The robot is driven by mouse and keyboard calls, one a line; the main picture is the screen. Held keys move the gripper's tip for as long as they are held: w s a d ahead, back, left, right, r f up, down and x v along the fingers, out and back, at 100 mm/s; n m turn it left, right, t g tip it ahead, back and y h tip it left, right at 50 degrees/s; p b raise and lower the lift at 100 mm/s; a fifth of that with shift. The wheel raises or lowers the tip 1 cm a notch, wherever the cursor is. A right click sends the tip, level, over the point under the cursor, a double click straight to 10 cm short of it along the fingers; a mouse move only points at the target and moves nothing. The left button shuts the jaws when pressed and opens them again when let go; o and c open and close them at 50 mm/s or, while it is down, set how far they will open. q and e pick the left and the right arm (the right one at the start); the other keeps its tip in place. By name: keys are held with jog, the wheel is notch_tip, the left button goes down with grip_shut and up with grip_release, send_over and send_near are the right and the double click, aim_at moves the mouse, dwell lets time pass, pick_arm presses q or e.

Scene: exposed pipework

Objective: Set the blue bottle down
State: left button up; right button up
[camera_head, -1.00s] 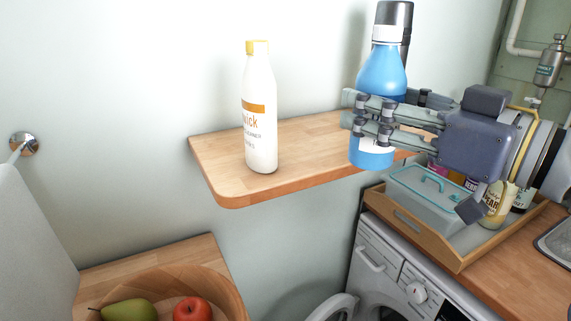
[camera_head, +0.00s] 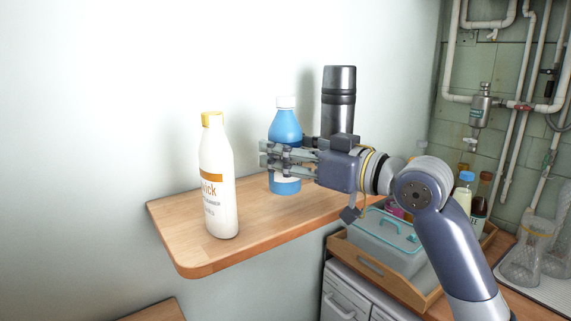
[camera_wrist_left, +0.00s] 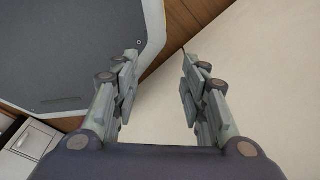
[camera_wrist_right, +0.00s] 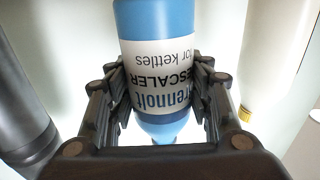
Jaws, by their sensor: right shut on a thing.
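The blue bottle (camera_head: 285,127) with a white cap is upright over the wooden wall shelf (camera_head: 180,236). My right gripper (camera_head: 284,160) is shut around its middle. The right wrist view shows both fingers pressed on the white label of the bottle (camera_wrist_right: 158,22). The bottle's base appears at or just above the shelf; I cannot tell whether it touches. My left gripper (camera_wrist_left: 157,85) shows only in the left wrist view, open and empty, its fingers apart.
A white bottle with a yellow cap (camera_head: 217,180) stands on the shelf to the left. A dark metal flask (camera_head: 339,100) stands behind my right gripper. Below right, a wooden tray (camera_head: 375,270) holds a lidded box (camera_head: 382,238). Shelf room is clear in front of the blue bottle.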

jog(key=shift+f+p, duration=0.4)
jog(key=shift+f, duration=1.3)
jog(key=shift+f, duration=0.15)
jog(key=o, duration=1.4)
